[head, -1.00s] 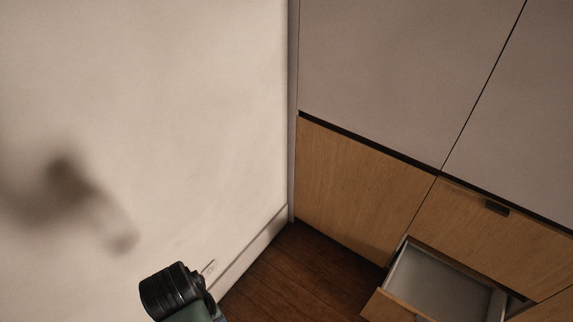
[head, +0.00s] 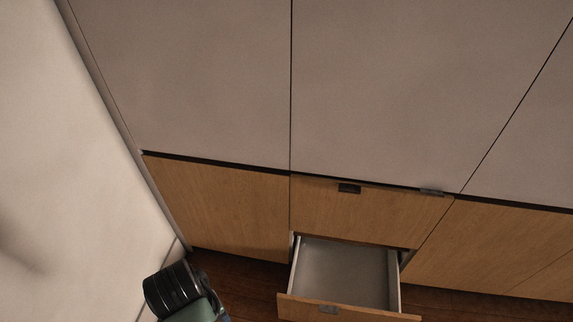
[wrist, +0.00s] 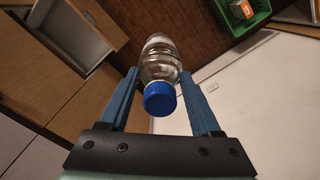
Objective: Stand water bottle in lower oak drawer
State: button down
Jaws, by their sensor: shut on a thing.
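The water bottle (wrist: 161,65) is clear with a blue cap (wrist: 160,99). In the wrist view it lies between the two blue fingers of my gripper (wrist: 160,84), which is shut on it, with the cap toward the camera. The lower oak drawer (head: 345,272) is pulled open in the head view, and its grey inside looks empty. The open drawer also shows at the upper left of the wrist view (wrist: 72,32), apart from the bottle. In the head view only part of my arm shows at the bottom; the gripper and bottle are out of that frame.
A shut oak drawer (head: 370,212) with a dark handle is above the open one. Tall grey doors (head: 400,90) rise above. A pale wall (head: 50,150) stands at left. A green crate (wrist: 240,14) with an orange item is at the top right of the wrist view.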

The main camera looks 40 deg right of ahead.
aim_at(364, 300)
jog(key=i+l+z, duration=0.1)
jog(key=l+z, duration=0.15)
jog(key=z, duration=0.15)
jog(key=i+l+z, duration=0.1)
jog(key=z, duration=0.3)
jog(key=i+l+z, duration=0.2)
jog(key=z, duration=0.15)
jog(key=i+z, duration=0.25)
jog(key=z, duration=0.25)
jog(key=i+z, duration=0.25)
jog(key=z, duration=0.2)
jog(key=i+j+z, duration=0.1)
jog(key=i+z, duration=0.15)
jog(key=z, duration=0.25)
